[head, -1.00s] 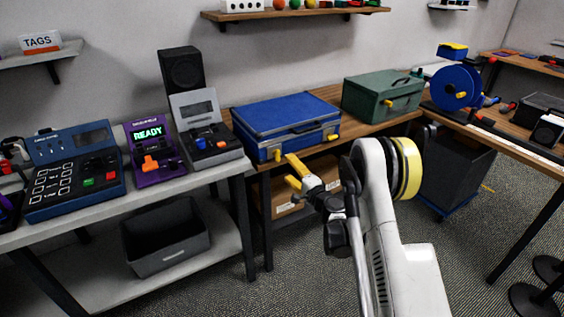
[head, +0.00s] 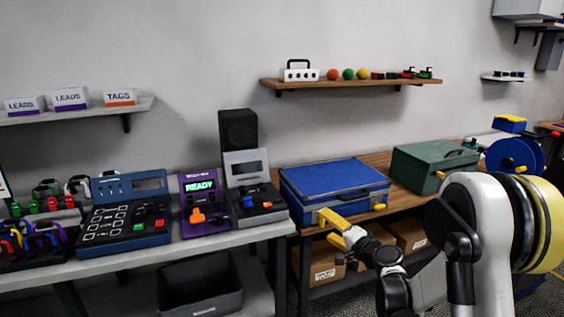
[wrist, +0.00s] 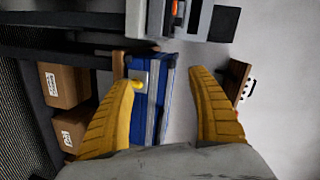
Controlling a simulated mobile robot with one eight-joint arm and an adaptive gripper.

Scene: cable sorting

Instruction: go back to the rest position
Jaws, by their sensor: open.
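My gripper (head: 340,232) has yellow fingers and is in front of the blue case (head: 332,182) on the wooden bench, apart from it as far as I can tell. In the wrist view my gripper (wrist: 165,100) has its two yellow fingers spread wide with nothing between them. The blue case (wrist: 167,95) shows beyond the fingers, with a yellow latch on its side. My arm is bent at the lower right of the head view.
A grey table on the left holds a dark blue keypad device (head: 125,215), a purple READY device (head: 203,205) and a grey device (head: 252,190). A green case (head: 430,165) stands right of the blue one. Cardboard boxes (head: 325,262) sit below the bench.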

